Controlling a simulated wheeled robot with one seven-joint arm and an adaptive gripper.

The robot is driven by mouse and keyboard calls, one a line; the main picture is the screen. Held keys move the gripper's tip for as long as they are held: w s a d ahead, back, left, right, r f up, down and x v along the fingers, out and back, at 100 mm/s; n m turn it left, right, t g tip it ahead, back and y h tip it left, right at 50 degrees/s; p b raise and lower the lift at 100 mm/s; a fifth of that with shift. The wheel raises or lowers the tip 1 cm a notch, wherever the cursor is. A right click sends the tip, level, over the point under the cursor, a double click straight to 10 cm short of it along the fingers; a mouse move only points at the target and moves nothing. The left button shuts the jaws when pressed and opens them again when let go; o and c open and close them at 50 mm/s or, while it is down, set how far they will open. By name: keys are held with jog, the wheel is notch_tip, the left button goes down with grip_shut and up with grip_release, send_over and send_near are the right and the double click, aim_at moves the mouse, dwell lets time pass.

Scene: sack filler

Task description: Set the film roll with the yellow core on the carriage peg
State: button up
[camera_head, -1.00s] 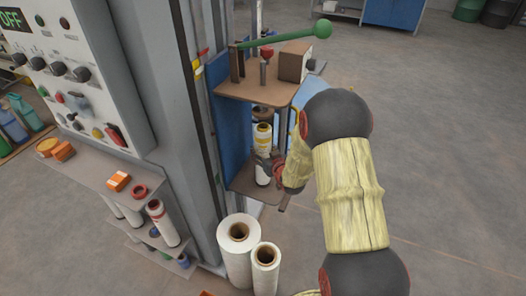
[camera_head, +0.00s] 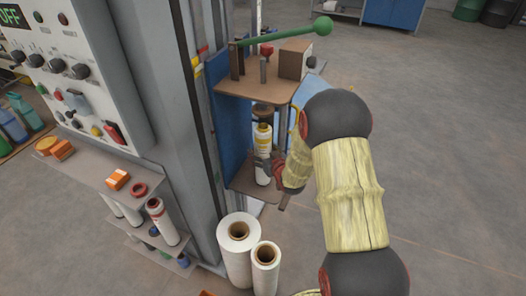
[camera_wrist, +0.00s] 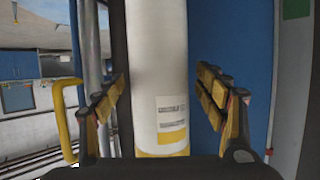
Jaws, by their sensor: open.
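A white film roll (camera_head: 263,142) with yellow bands stands upright in the carriage, between its upper and lower brown plates. In the wrist view the roll (camera_wrist: 158,75) shows a printed label above a yellow band. The carriage (camera_head: 240,186) has a blue back panel. My gripper (camera_head: 266,168) is at the lower part of the roll. In the wrist view my gripper (camera_wrist: 160,90) is open, one finger on each side of the roll, with gaps showing at both sides. The peg and the roll's foot are hidden, so I cannot tell how the roll sits on it.
A green-handled lever (camera_head: 290,33) is above the carriage's upper plate (camera_head: 262,85). Two large white rolls (camera_head: 238,255) stand below the carriage. A shelf (camera_head: 95,180) with more rolls and orange pieces is at the left. The floor at the right is clear.

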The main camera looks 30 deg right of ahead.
jog(key=v, duration=1.1)
jog(key=s+d+f+g, duration=0.2)
jog(key=s+f+g, duration=0.4)
jog(key=s+f, duration=0.3)
jog(key=s+a+r+m+g, duration=0.1)
jog(key=s+r+g, duration=0.2)
jog(key=s, duration=0.3)
jog(key=s+a+r+p, duration=0.2)
jog(key=s+a+r, duration=0.2)
jog(key=r, duration=0.6)
jog(key=s+a+r+n+y+p, duration=0.1)
jog(key=s+a+r, duration=0.3)
jog(key=a+r, duration=0.4)
jog(key=s+a+r+n+p, duration=0.1)
jog(key=s+a+r+p, duration=0.2)
jog(key=a+r, duration=0.4)
notch_tip(320, 180, up, 6)
jog(key=shift+s+t+y, duration=0.4)
jog(key=shift+s, duration=0.5)
jog(key=shift+c, duration=0.3)
